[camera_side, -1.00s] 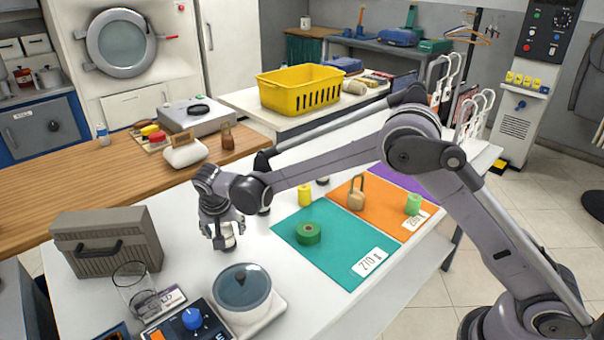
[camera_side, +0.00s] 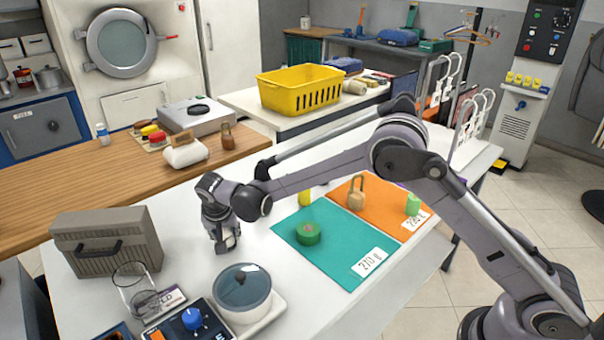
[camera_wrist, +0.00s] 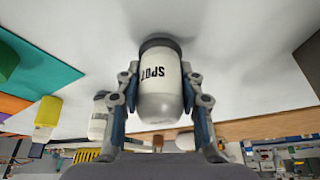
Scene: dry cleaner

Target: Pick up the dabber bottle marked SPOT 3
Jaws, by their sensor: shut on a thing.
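My gripper (camera_side: 226,245) is low over the white table, left of the teal mat. In the wrist view my gripper (camera_wrist: 161,110) has a finger on each side of a white bottle (camera_wrist: 158,95) and is shut on it. The bottle has a dark grey end and black lettering that reads SPOT upside down; I see no number. The dark end is close to the white tabletop, and I cannot tell whether they touch. In the side view my fingers mostly hide this bottle. A second white bottle (camera_wrist: 99,118) stands behind the left finger in the wrist view.
The teal mat (camera_side: 335,255) carries a green roll (camera_side: 308,233). An orange mat (camera_side: 385,222) carries a tan padlock-shaped weight (camera_side: 356,193). A grey case (camera_side: 105,243), a clear glass (camera_side: 130,285) and a lidded pot (camera_side: 243,290) stand near my gripper.

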